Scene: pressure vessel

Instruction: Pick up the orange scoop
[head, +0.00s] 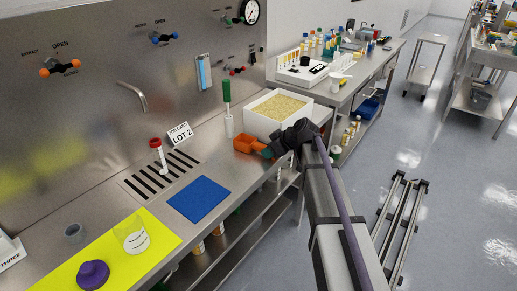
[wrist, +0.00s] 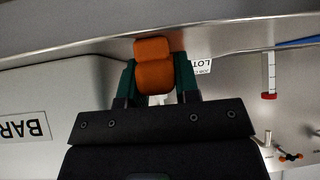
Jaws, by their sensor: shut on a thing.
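The orange scoop (head: 246,144) is at the counter's front part, just left of my gripper (head: 266,152) in the head view. In the wrist view the scoop (wrist: 154,68) sits between the two green fingers of my gripper (wrist: 157,80). The fingers are shut on it. From these views I cannot tell clearly whether the scoop touches the counter.
A white bin of yellowish grains (head: 278,108) stands just behind the scoop. A green-handled brush in a holder (head: 228,110) and a LOT 2 card (head: 180,134) stand nearby. A blue mat (head: 199,199) lies left, with a red-topped tube (head: 159,157) upright behind it.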

